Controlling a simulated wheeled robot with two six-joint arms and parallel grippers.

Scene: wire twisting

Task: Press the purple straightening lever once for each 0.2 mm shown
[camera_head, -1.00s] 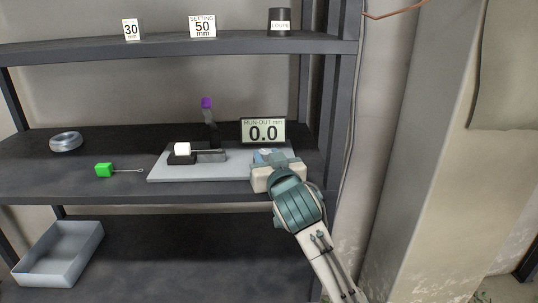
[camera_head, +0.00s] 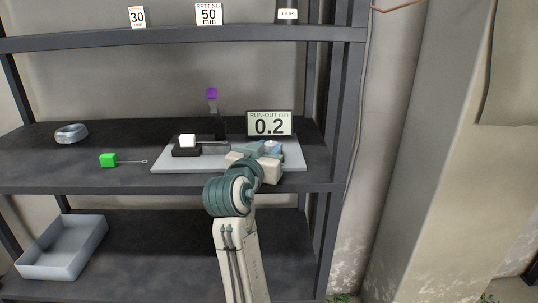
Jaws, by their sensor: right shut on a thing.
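The purple straightening lever (camera_head: 212,94) stands upright on a dark post at the back of the grey base plate (camera_head: 180,168) on the middle shelf. The run-out display (camera_head: 269,123) behind the plate's right part reads 0.2 mm. A white block (camera_head: 187,140) sits in a black holder (camera_head: 185,151) on the plate, with a thin wire reaching right from it. My right gripper (camera_head: 262,150) is over the plate's right part, in front of the display. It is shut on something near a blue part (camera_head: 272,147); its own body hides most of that. My left gripper is not in view.
A green block with a looped wire (camera_head: 108,160) lies left of the plate, with a wire coil (camera_head: 71,133) behind it. An empty grey tray (camera_head: 62,248) is on the lower shelf. Cards reading 30 mm (camera_head: 137,17) and 50 mm (camera_head: 208,14) stand on the top shelf.

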